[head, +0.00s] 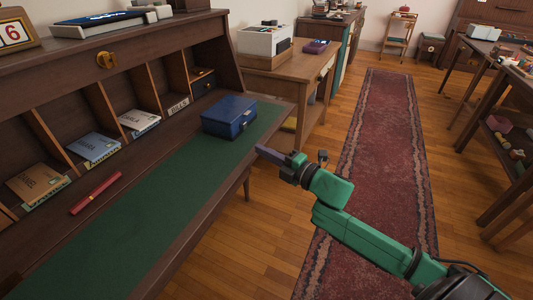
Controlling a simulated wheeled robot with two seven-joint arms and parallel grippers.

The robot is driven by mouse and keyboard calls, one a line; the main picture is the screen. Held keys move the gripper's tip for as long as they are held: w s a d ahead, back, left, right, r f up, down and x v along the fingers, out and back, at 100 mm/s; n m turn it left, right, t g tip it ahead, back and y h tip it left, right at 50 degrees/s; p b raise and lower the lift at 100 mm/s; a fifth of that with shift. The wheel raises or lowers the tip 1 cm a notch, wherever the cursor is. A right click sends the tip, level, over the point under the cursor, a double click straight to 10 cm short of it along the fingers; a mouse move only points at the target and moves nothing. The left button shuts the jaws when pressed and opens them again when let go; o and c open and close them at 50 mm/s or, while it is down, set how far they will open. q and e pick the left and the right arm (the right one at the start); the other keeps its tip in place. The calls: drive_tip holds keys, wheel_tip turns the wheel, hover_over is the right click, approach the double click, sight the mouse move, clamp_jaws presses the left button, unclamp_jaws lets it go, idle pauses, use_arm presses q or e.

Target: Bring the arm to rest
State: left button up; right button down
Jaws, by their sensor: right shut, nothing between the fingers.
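My right arm comes in from the lower right, green with dark joints. My right gripper (270,154) is shut and empty, near the right edge of the writing desk (140,236). In the picture its fingertips lie just right of and below a blue box (229,116) on the desk's green top; they appear apart from the box. My left gripper is not in view.
The desk has pigeonholes with several booklets (94,147) and a red pen-like item (96,193) on top. A side table (290,79) stands beyond it. A red runner rug (380,150) leaves open floor ahead. Shelved tables (500,150) line the right.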

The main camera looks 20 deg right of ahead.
drive_tip(key=shift+s+d, duration=0.2)
drive_tip(key=shift+s, duration=0.3)
